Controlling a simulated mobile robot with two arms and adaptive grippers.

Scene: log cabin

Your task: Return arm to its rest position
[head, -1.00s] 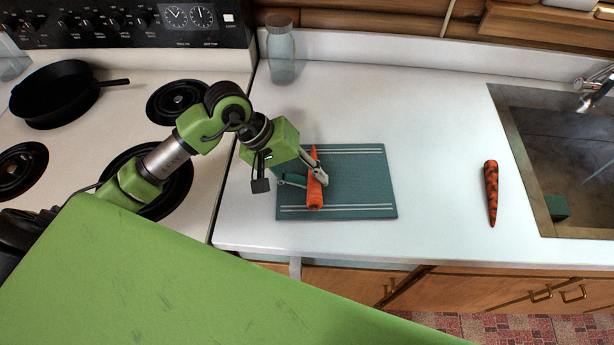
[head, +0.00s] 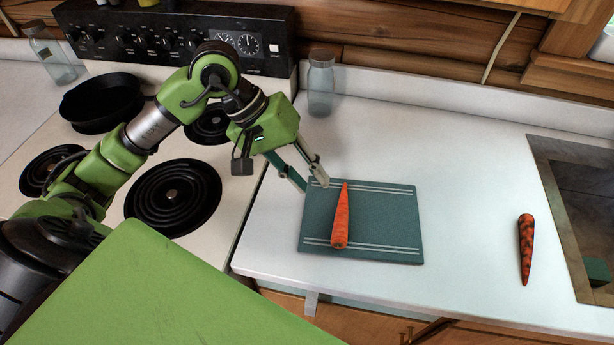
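My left gripper (head: 309,176) is open and empty, its two fingers spread above the upper left edge of the teal cutting board. My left arm reaches in from the left, over the stove. An orange carrot (head: 341,217) lies on the cutting board (head: 385,225), apart from the fingers, with its thick end towards me. My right gripper is not in the head view.
A carrot with dark patches (head: 526,250) lies on the white counter (head: 465,200), left of the sink (head: 575,190). A glass jar (head: 321,82) stands at the back.

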